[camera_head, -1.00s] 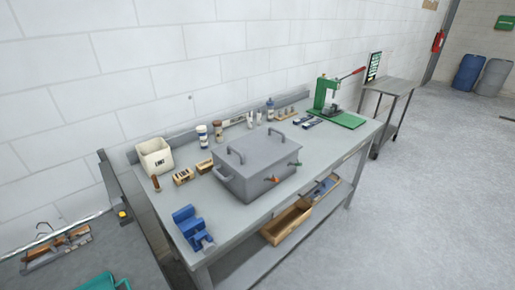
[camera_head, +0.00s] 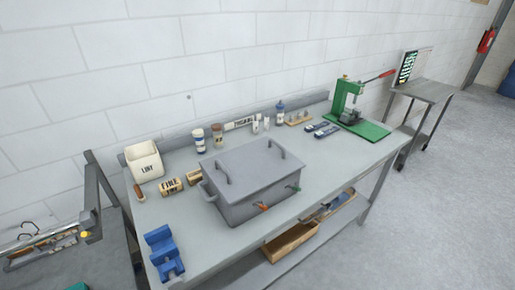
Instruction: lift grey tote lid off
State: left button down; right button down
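The grey tote (camera_head: 240,207) stands on the grey workbench near its middle. Its flat grey lid (camera_head: 250,166) sits on top and looks closed. Two dark arched handles stand up from the lid, a left one (camera_head: 221,173) and a right one (camera_head: 276,147). A side handle shows on the tote's left end. An orange fitting (camera_head: 263,207) and a green fitting (camera_head: 293,188) stick out of the tote's front. Neither of my grippers is in view.
A blue vise (camera_head: 163,252) sits at the bench's (camera_head: 205,247) near left corner. A white bin (camera_head: 145,161), small wooden boxes and bottles line the back left. A green press (camera_head: 352,107) stands at the right.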

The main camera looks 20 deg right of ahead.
aim_at(237, 173)
jog(key=i+l+u, duration=0.1)
jog(key=l, duration=0.35)
jog(key=i+l+u, duration=0.15)
jog(key=l, duration=0.3)
jog(key=i+l+u, duration=0.1)
jog(key=l, duration=0.4)
jog(key=i+l+u, duration=0.15)
jog(key=l, duration=0.35)
